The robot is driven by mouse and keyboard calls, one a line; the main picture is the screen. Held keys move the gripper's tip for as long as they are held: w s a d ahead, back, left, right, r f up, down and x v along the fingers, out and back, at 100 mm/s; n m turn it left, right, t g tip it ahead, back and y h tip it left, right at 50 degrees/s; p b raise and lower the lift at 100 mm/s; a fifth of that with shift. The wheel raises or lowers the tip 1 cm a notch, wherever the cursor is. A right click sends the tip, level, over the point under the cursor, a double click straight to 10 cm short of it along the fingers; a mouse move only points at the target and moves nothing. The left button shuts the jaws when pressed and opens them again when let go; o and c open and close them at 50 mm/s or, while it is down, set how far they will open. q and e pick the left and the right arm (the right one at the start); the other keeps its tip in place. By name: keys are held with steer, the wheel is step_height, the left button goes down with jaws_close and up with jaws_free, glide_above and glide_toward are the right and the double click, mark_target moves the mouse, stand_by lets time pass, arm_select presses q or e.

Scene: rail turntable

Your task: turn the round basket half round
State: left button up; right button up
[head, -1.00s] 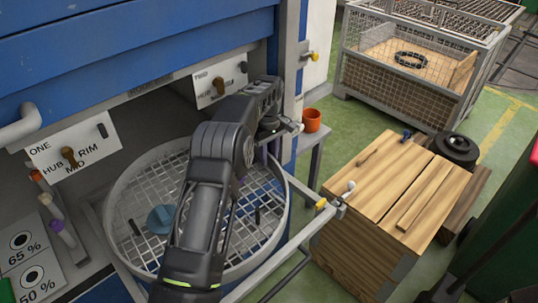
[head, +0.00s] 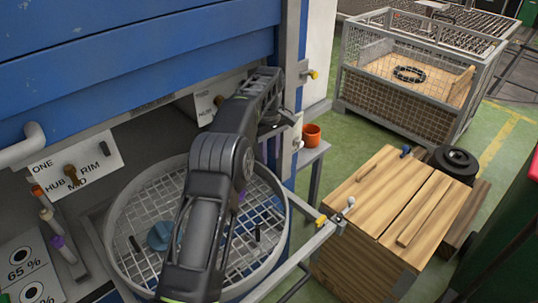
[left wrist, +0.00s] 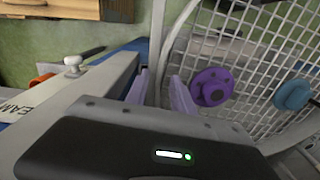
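The round basket (head: 110,232) is a grey metal ring with a wire-mesh floor, inside the blue cabinet's opening. A blue knob (head: 160,236) stands on its mesh, at the left in the head view; it also shows in the left wrist view (left wrist: 293,95). A purple knob (left wrist: 211,87) shows in the left wrist view, mostly hidden behind my arm in the head view. My left gripper (left wrist: 160,88) has its lilac fingers apart at the basket's rim (left wrist: 172,45), which appears to run between them. Contact cannot be told. My right gripper is not in view.
A grey rail frame (head: 300,248) runs along the basket's front right. A wooden crate (head: 395,205) stands right of it, with an orange pot (head: 311,135) on a small stand behind. A mesh cage (head: 410,85) is at the back right. The blue cabinet (head: 130,60) overhangs the basket.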

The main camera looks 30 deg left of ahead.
arm_select(q)
steer(key=shift+c, duration=0.2)
steer(key=shift+w+f+b, duration=0.1)
steer(key=shift+f+b, duration=0.05)
steer(key=shift+b, duration=0.25)
steer(key=c, duration=0.3)
steer(key=r+b, duration=0.1)
steer(key=b, duration=0.1)
steer(key=r+t+b, duration=0.1)
steer(key=r+b, duration=0.1)
steer(key=shift+s+a+b, duration=0.2)
steer(key=shift+s+b, duration=0.2)
jaws_close()
steer(key=s+a+m+t+y+b, duration=0.2)
steer(key=s+a+m+y+b, duration=0.4)
steer(key=s+a+m+b, duration=0.2)
steer(key=s+m, duration=0.2)
steer(key=shift+s+a+f+y+b, duration=0.25)
steer(key=shift+s+y+b, duration=0.05)
steer(key=shift+b, duration=0.05)
